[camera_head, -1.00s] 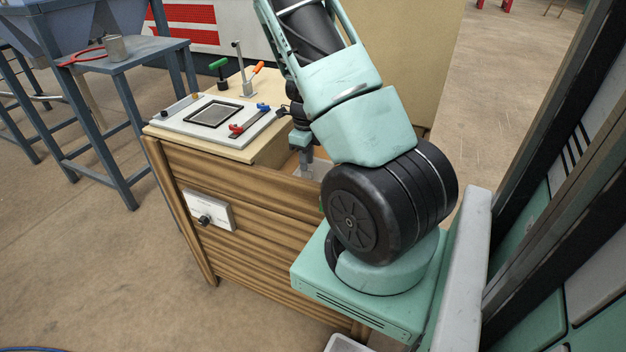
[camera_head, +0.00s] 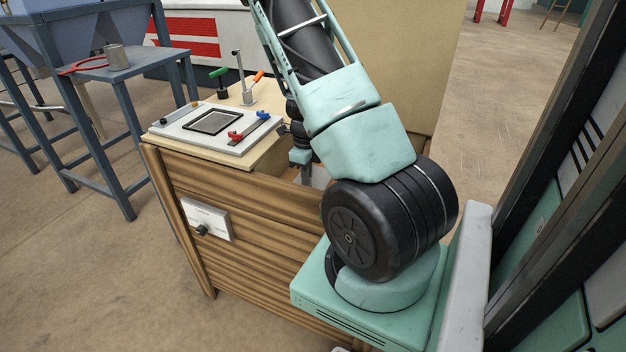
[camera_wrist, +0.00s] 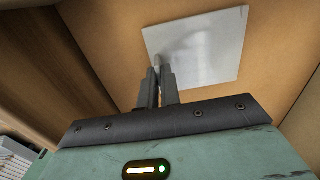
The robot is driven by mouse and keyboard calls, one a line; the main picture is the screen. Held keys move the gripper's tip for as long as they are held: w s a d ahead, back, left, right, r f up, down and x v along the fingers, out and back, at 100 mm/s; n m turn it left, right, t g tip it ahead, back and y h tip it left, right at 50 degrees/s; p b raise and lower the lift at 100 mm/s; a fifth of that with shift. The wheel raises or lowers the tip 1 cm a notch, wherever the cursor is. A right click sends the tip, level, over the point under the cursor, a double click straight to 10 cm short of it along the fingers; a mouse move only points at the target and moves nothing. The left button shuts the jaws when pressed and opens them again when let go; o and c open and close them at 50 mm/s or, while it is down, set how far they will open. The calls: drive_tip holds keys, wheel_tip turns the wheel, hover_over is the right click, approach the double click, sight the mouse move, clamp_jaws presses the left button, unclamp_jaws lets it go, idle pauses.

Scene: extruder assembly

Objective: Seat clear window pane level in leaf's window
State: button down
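The clear window pane (camera_wrist: 205,48) shows in the wrist view as a pale, glossy square sheet on the tan floor of a wooden compartment. My gripper (camera_wrist: 160,66) reaches to its left edge, its two fingers close together. I cannot tell whether they grip the edge or only stand beside it. In the head view my gripper (camera_head: 306,172) dips into the open compartment at the right of the wooden cabinet, its tips hidden. The leaf (camera_head: 180,130) is a light flat plate on the cabinet top, with a dark-framed window (camera_head: 212,122).
Red-and-blue-handled hardware (camera_head: 236,136) lies at the plate's right side. Green-handled (camera_head: 219,74) and orange-handled (camera_head: 257,77) clamps stand behind it. The wooden wall (camera_wrist: 85,65) rises left of the fingers. A blue stand (camera_head: 125,70) with a grey cup is at far left.

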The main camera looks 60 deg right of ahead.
drive_tip(key=shift+r, duration=0.1)
wheel_tip(320, 180, up, 14)
drive_tip(key=p, duration=1.3)
drive_tip(key=shift+p, duration=0.4)
idle(1.0)
